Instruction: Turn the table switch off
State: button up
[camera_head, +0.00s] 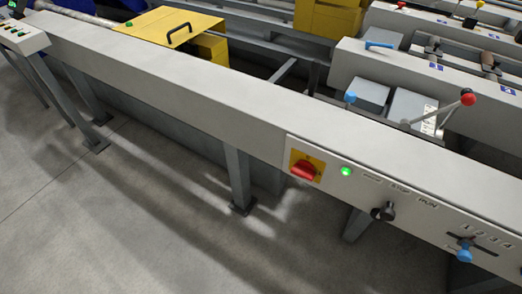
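A red rotary switch handle (303,170) sits on a yellow square plate (315,163) on the front of the long grey runout table (200,95). The handle looks roughly level along the panel. Beside it on the right, a round green lamp (346,171) is lit. Farther right is a black selector knob (383,213) below small lettering that seems to read STOP and RUN. I cannot tell for sure which of these the task calls the table switch. My gripper is not in view.
A blue-knobbed lever (464,254) sits in a numbered slot at the right end of the panel. Red- and blue-ball levers (467,99) stand behind the table. A yellow cover (170,24) lies at the back. Table legs (237,180) stand on open concrete floor (130,220).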

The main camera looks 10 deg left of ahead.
aim_at(303, 169)
jog(key=u, duration=0.4)
jog(key=j+z, duration=0.15)
jog(key=j, duration=0.25)
jog(key=k+j+z, duration=0.2)
jog(key=j, duration=0.2)
jog(key=j+z, duration=0.15)
jog(key=j, duration=0.3)
